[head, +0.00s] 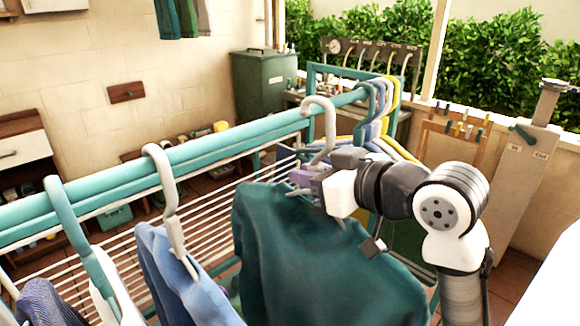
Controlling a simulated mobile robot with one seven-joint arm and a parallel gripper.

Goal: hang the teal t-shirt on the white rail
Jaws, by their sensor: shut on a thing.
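The teal t-shirt (310,255) hangs on a pale grey hanger, with its upper part in the lower middle of the head view. My gripper (308,181) is shut on the hanger's neck, just above the shirt collar. The hanger hook (319,110) rises above the gripper and overlaps a thick teal rail (225,148); I cannot tell whether it rests on the rail or is in front of it. Thin white bars (190,217) run below and behind this rail; no thick white rail is clear. The shirt's lower part is out of frame.
A grey hanger (164,185) with a blue garment (180,275) and a teal hanger (75,235) hang at the left. Several coloured hangers (385,95) crowd the rail's far right end. The rail is bare between the grey hanger and the held hook.

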